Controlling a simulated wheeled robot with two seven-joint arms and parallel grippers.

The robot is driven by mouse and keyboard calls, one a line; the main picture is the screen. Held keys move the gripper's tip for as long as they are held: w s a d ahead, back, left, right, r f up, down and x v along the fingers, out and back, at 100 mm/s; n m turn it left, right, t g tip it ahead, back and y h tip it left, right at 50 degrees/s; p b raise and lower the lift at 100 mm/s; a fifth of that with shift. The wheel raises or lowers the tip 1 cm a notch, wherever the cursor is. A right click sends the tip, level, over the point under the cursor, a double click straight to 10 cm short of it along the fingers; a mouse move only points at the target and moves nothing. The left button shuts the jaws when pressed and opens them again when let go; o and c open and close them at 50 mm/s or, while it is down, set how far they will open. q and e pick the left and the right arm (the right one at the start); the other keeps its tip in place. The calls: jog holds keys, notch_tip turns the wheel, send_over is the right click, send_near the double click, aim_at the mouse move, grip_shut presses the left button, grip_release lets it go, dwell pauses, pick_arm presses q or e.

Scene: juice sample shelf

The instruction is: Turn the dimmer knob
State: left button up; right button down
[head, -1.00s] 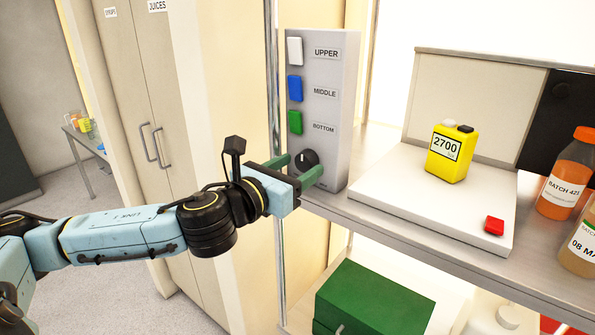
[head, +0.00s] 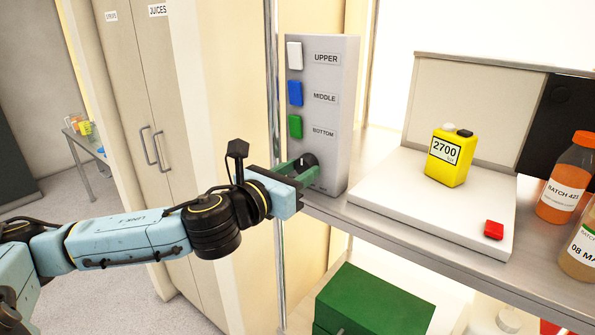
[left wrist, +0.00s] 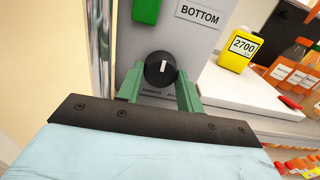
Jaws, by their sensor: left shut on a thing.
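The dimmer knob (left wrist: 160,69) is a round black knob with a white pointer mark, low on the front of a grey control panel (head: 340,75). In the left wrist view its mark points nearly straight up, leaning slightly right. My left gripper (head: 302,168) has green fingers, one on each side of the knob, and is shut on it. In the left wrist view the fingers (left wrist: 160,82) flank the knob's lower sides. In the head view the gripper hides part of the knob (head: 309,159). My right gripper is in neither view.
White, blue (head: 295,93) and green (head: 295,126) buttons labelled UPPER, MIDDLE and BOTTOM sit above the knob. A metal post (head: 273,60) stands left of the panel. A yellow meter (head: 449,158), a red button (head: 494,229) and bottles (head: 565,185) are to the right.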

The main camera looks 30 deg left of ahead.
pick_arm(q)
jog(key=n+p, duration=0.1)
jog(key=n, duration=0.4)
jog(key=shift+p, duration=0.3)
jog(key=n+p, duration=0.1)
jog(key=n, duration=0.3)
jog(key=shift+d+n, duration=0.1)
jog(key=shift+n, duration=0.2)
jog(key=n+p, duration=0.2)
jog(key=n, duration=0.2)
jog(key=shift+r, duration=0.1)
jog(key=shift+n+p, duration=0.85)
jog(key=shift+n, duration=1.25)
jog(key=o, duration=1)
